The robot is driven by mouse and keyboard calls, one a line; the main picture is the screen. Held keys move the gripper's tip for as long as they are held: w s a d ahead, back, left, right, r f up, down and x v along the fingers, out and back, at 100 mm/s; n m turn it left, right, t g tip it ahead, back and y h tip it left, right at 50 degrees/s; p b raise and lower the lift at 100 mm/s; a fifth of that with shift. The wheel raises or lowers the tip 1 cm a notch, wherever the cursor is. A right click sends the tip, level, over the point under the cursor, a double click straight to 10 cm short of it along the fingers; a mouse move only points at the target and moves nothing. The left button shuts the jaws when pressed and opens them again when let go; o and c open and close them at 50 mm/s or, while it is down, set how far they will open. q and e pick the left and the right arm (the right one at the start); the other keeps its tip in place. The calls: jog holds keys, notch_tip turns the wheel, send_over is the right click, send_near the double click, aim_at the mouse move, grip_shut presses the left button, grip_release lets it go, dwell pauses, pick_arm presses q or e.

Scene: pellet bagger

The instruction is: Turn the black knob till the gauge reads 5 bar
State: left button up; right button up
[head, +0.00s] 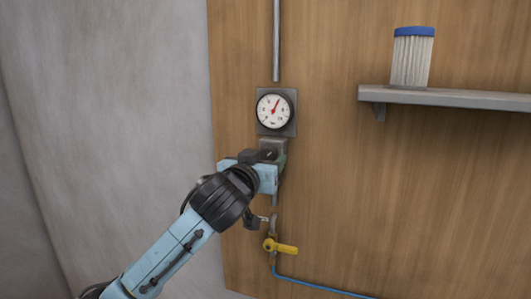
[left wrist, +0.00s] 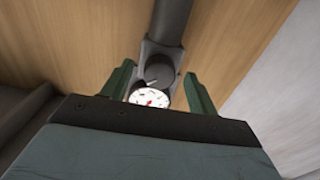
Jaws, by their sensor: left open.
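The gauge (head: 273,111) has a white face and a red needle pointing up and a little right; its numbers are too small to read. It also shows in the left wrist view (left wrist: 150,97). The black knob (left wrist: 157,73) is round and dark, beside the gauge in the wrist view. My left gripper (left wrist: 160,82) is open, with one green finger on each side of the knob and gauge in that view. I cannot tell whether it touches the knob. In the head view the left gripper (head: 271,159) is just below the gauge and covers much of the regulator.
A yellow valve handle (head: 284,248) sits below, with a blue hose (head: 315,286) running right. A grey pipe (head: 276,40) rises above the gauge. On the right, a shelf (head: 450,98) holds a white filter with a blue cap (head: 412,58). The wooden panel between is clear.

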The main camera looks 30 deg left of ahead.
pick_arm(q)
jog(key=shift+w+a, duration=0.2)
jog(key=shift+w, duration=0.4)
jog(key=shift+c, duration=0.5)
jog(key=c, duration=0.9)
jog(key=shift+d+n, duration=0.1)
jog(key=shift+n, duration=2.7)
jog(key=shift+r, duration=0.1)
